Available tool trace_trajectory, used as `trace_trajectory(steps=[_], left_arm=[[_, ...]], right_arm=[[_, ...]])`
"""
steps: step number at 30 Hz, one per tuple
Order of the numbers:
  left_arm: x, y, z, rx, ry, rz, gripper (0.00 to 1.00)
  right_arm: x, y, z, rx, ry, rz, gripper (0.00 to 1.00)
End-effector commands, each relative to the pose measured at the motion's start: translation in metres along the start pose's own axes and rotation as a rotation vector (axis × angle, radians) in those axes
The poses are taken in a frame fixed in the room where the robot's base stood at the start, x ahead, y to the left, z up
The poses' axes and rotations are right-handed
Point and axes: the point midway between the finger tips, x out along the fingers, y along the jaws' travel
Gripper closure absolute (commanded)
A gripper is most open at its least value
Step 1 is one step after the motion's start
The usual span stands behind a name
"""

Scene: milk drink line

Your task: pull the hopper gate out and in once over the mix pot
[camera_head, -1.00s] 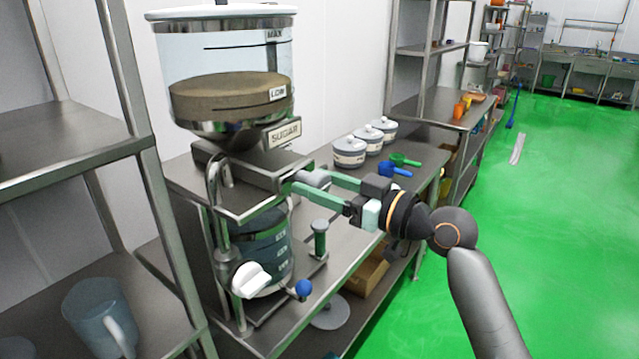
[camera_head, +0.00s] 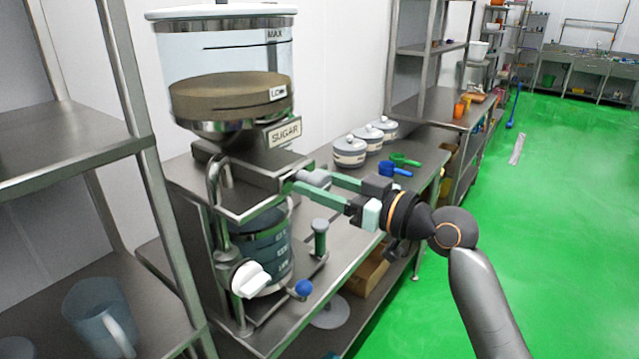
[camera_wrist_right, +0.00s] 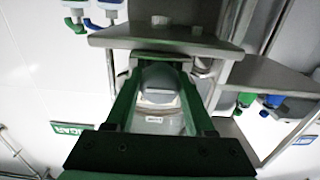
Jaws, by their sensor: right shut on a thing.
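The sugar hopper (camera_head: 228,60) stands at the left on a steel stand, brown contents around its LOW mark. The hopper gate (camera_head: 268,168) is a steel slide under the hopper. My right gripper (camera_head: 308,181) is shut on the gate's grey rounded handle (camera_head: 316,177), at the gate's right end. In the right wrist view the green fingers (camera_wrist_right: 160,62) lie either side of the grey handle (camera_wrist_right: 160,86). The mix pot (camera_head: 262,246), a clear vessel with level marks, stands below the gate, partly hidden by the stand and a white tap knob. My left gripper is out of view.
A green-handled post (camera_head: 319,238) and a blue knob (camera_head: 303,288) stand near the pot. Three lidded jars (camera_head: 350,151) and blue and green scoops (camera_head: 394,170) lie further back. A shelf with a clear jug (camera_head: 100,318) is at the left.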

Motion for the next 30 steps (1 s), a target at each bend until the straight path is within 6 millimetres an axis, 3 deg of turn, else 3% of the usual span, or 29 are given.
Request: trace_trajectory(steps=[12,24,25,30], left_arm=[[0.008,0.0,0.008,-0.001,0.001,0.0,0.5],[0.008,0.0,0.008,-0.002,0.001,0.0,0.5],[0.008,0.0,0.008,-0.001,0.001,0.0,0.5],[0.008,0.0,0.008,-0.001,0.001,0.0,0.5]], right_arm=[[-0.067,0.002,0.002,-0.001,-0.001,0.004,1.0],[-0.074,0.001,0.001,0.0,-0.003,0.001,1.0],[-0.074,0.001,0.001,0.0,-0.004,0.001,0.44],[-0.074,0.0,0.001,0.0,-0.002,0.001,0.24]])
